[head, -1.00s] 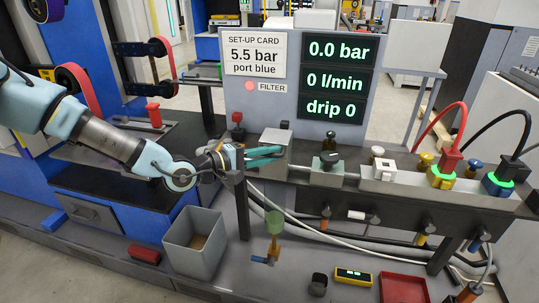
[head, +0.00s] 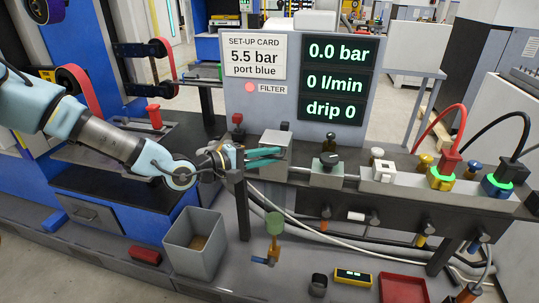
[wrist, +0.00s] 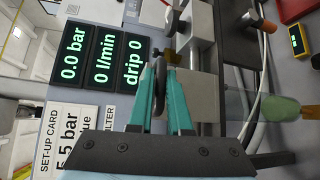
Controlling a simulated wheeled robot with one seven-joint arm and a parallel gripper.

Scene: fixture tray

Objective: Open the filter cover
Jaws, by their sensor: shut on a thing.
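The filter cover appears to be the front of the grey block (head: 273,139) at the left end of the line, just below the FILTER lamp (head: 250,87), which is lit pink. My gripper (head: 283,152) reaches in from the left with its teal fingers against this block. In the wrist view my gripper (wrist: 166,72) is shut on a thin dark rounded handle (wrist: 160,84), which lies between the fingers. The grey block also shows there (wrist: 196,98), just right of the fingers. The fingers hide part of the handle and the block's front, and I see no open gap.
A panel reads 0.0 bar, 0 l/min and drip 0 (head: 332,110). A set-up card (head: 256,55) stands beside it. Hoses and valves crowd the right.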

